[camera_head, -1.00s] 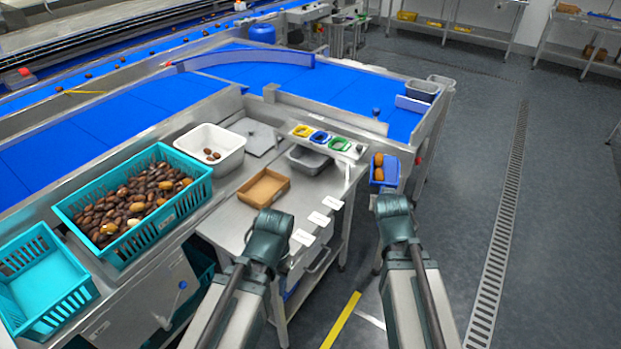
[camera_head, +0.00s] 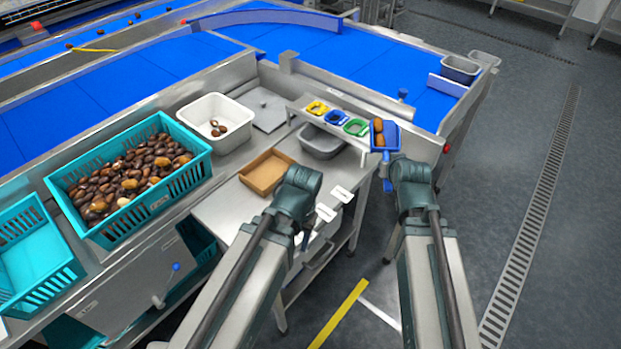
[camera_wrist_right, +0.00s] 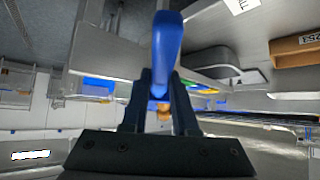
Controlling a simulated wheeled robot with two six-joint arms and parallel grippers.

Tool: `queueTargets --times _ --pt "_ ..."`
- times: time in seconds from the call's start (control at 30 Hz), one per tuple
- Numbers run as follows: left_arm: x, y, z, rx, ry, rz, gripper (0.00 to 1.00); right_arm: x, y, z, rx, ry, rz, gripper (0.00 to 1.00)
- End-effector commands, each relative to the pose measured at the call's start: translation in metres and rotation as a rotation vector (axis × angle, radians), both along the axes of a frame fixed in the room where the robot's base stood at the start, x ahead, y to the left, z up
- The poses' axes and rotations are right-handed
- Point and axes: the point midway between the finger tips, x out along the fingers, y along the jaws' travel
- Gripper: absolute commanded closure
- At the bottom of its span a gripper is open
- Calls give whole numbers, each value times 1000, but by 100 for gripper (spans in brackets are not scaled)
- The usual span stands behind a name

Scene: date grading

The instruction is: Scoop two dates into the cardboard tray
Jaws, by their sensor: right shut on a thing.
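A blue scoop (camera_head: 391,133) holds two brown dates (camera_head: 378,132). It is at the right end of the shelf with coloured frames. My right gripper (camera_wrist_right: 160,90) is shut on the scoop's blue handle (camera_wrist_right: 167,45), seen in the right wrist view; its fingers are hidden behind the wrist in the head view. The cardboard tray (camera_head: 266,172) lies on the steel table, left of the scoop, and looks empty. It also shows at the right of the wrist view (camera_wrist_right: 297,45). My left gripper (camera_head: 305,238) hangs by the table's front edge, mostly hidden by its wrist, so its jaws cannot be judged.
A white tub (camera_head: 232,109) with a few dates stands behind the cardboard tray. A teal crate (camera_head: 150,202) full of dates is at left. A grey bin (camera_head: 322,144) and the shelf with yellow, blue and green frames (camera_head: 335,118) lie between scoop and tray.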

Motion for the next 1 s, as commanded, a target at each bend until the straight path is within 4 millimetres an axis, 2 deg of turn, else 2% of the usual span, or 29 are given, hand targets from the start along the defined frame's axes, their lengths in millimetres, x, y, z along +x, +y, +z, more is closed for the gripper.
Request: queueTargets --times 0.3,0.4,0.5,0.7,1.0 --pt "0 0 -28 0 0 0 50 -4 137 -28 4 3 562 100" --pt "0 0 -33 0 0 0 50 -11 171 -32 6 -4 709 100" --pt "0 0 -36 0 0 0 50 -16 193 -33 7 -11 810 100" --pt "0 0 -38 0 0 0 50 -23 214 -34 10 -19 905 100" --pt "0 0 -35 0 0 0 50 -23 212 -34 4 -10 913 100"
